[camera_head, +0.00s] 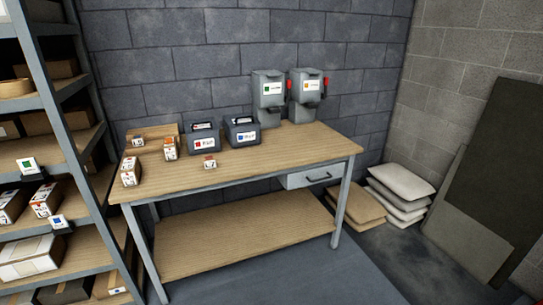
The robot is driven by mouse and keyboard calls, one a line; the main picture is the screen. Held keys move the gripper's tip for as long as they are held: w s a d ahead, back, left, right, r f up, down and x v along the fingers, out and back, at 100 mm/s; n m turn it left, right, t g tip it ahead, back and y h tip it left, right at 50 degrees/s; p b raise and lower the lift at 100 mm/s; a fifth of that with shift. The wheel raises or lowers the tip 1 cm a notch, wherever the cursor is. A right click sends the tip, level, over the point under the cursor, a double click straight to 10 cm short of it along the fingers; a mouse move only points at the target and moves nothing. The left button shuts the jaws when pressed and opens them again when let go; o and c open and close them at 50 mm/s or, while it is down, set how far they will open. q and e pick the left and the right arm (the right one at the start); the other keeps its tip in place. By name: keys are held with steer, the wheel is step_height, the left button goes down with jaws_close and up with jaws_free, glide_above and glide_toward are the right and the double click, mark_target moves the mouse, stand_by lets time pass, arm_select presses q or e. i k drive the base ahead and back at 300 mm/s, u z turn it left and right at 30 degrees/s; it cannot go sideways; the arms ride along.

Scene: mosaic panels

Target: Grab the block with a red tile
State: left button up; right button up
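Two dark grey block-like cases stand on the wooden workbench (270,164). The left case (204,151) has a white label with a small reddish square. The right case (241,133) has a similar label with a blue square. Small cartons with orange or reddish marks stand near them: one at the left front (130,172), one behind (170,149), one at the back (138,142) and a low one in front of the cases (210,162). Their marks are too small to read.
Two grey dispensers, with a green label (268,95) and an orange label (305,95), stand at the bench's back right. A shelf rack (60,145) with cartons is at the left. White sacks (402,182) lie right of the bench. Floor in front is clear.

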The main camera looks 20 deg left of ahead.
mark_target(209, 162)
steer(key=z, duration=0.65)
steer(key=i, duration=1.8)
steer(key=u, duration=1)
steer(key=i, duration=0.7)
steer(key=u, duration=0.8)
